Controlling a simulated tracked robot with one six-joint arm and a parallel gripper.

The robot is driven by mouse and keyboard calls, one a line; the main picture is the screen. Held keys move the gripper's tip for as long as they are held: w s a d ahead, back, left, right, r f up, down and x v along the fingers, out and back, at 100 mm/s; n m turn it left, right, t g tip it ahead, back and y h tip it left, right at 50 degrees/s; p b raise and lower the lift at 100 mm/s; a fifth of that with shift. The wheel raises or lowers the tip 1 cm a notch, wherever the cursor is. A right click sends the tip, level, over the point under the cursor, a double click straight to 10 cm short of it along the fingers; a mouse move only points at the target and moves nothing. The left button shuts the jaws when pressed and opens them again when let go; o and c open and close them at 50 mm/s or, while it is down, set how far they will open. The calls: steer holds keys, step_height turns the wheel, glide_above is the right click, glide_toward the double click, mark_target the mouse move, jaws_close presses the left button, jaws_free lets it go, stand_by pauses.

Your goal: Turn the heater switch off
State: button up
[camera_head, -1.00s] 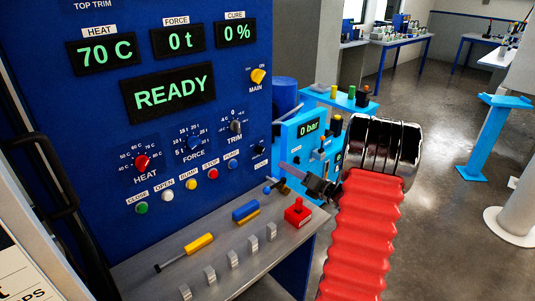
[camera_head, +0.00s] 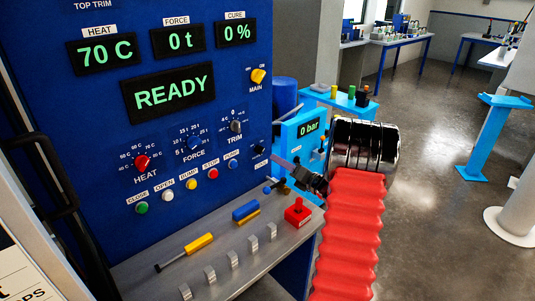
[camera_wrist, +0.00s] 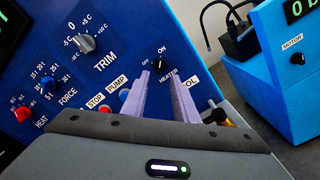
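The heater switch is a small black knob (camera_wrist: 159,64) with OFF and ON marks above it and the label HEATER below, on the blue panel. In the head view the heater switch (camera_head: 259,149) sits at the panel's lower right edge. Which mark it points to is too small to tell. My gripper (camera_wrist: 160,80) is open, its two pale purple fingers apart with the knob showing beyond and between their tips. In the head view my gripper (camera_head: 277,159) is just right of the switch, fingers toward the panel. Whether they touch it cannot be told.
The HEAT display (camera_head: 107,50) reads 70 C and another display (camera_head: 168,93) reads READY. The TRIM knob (camera_head: 235,126) and PUMP button (camera_head: 233,163) are close by. A shelf (camera_head: 210,263) with tools juts out below. A blue pressure box (camera_head: 308,128) stands behind my gripper.

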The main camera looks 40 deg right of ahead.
mark_target(260, 150)
steer(key=w, duration=0.8)
steer(key=shift+a, duration=0.1)
steer(key=shift+s, duration=0.1)
steer(key=shift+c, duration=0.2)
